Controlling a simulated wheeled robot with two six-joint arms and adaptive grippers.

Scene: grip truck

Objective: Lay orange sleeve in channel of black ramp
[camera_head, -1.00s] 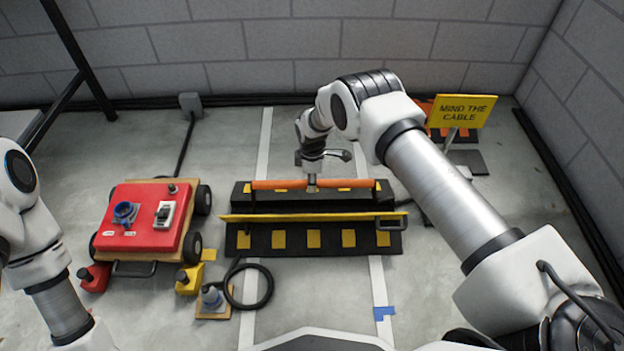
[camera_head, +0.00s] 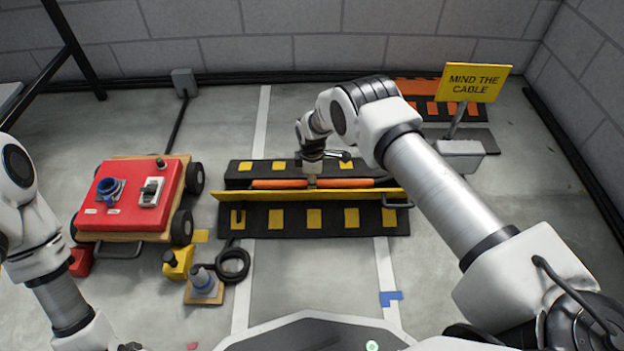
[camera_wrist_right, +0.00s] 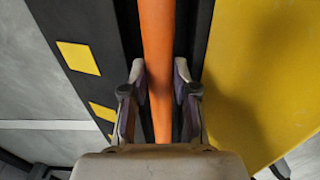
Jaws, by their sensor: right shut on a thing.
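The orange sleeve (camera_head: 278,184) lies lengthwise along the channel of the black ramp (camera_head: 262,221), between the ramp's far black half and the raised yellow lid (camera_head: 370,196). I cannot tell whether it touches the channel floor. My right gripper (camera_head: 312,182) points down and is shut on the sleeve near its middle. In the right wrist view the sleeve (camera_wrist_right: 157,50) runs between the two fingers (camera_wrist_right: 158,95), with black ramp on the left and the yellow lid on the right. My left arm shows at the left edge, but its gripper is out of frame.
A red-topped cart (camera_head: 130,195) stands left of the ramp. A yellow plug (camera_head: 178,263), a grey plug on a wooden block (camera_head: 203,285) and a coiled black cable (camera_head: 234,265) lie in front.

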